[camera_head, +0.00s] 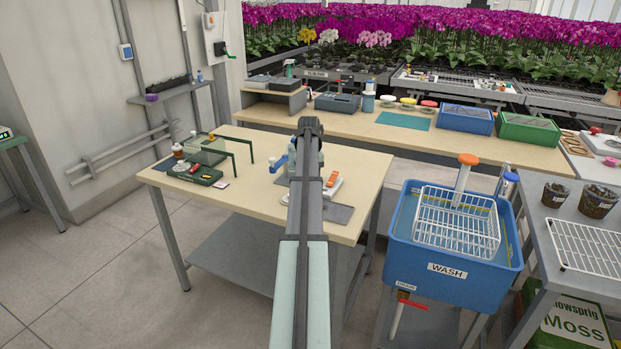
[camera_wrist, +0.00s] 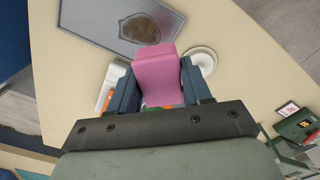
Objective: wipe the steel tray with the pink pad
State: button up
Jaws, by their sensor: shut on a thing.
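The pink pad (camera_wrist: 158,78) is held between the two dark blue fingers of my gripper (camera_wrist: 157,66) in the wrist view. The steel tray (camera_wrist: 97,22) lies beyond the pad at the top of that view, with a brown stain (camera_wrist: 141,28) on it. The pad's far end overlaps the tray's near edge in the picture; I cannot tell whether it touches. In the head view the tray (camera_head: 341,214) lies at the right front of the wooden table, partly behind my arm. My arm hides the pad and the gripper's fingers there.
A white round dish (camera_wrist: 203,60) stands right of the pad. A white and orange object (camera_head: 333,186) lies behind the tray. A dark green tray (camera_head: 197,172) with small items is on the table's left. A blue wash tub (camera_head: 455,277) with a white rack stands to the right.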

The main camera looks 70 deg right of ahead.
jog(key=shift+f+n, duration=0.1)
jog(key=shift+n, duration=0.4)
